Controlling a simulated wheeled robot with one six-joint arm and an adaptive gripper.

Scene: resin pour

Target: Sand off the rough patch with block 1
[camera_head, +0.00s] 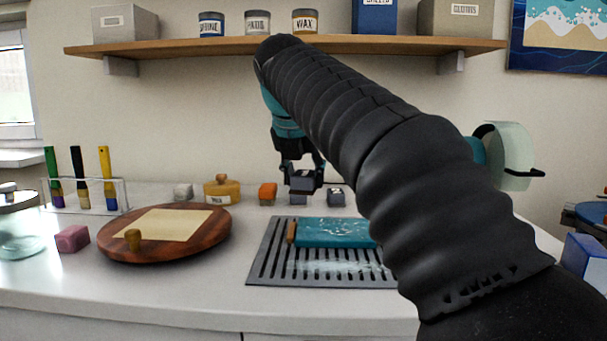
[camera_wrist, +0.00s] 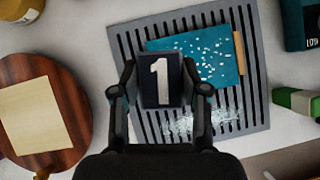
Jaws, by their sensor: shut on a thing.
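My gripper (camera_head: 303,170) is shut on block 1 (camera_wrist: 162,80), a dark block with a white "1" on its face. It holds the block in the air above the back of the counter; the block also shows in the head view (camera_head: 302,183). A teal slab (camera_head: 335,231) with a wooden strip on one end lies on the grey slotted rack (camera_head: 263,268). White specks, seemingly the rough patch (camera_wrist: 208,52), are scattered over the slab's top. In the wrist view block 1 overlaps the slab's edge; the head view shows it higher and apart. My arm hides the slab's right end.
Block 2 (camera_head: 336,198) and an orange block (camera_head: 267,192) stand at the back. A round wooden board (camera_head: 215,236) with a pale sheet is left of the rack. White residue (camera_wrist: 190,124) lies on the rack. A brush stand (camera_head: 88,195) is far left; a shelf (camera_head: 200,46) hangs above.

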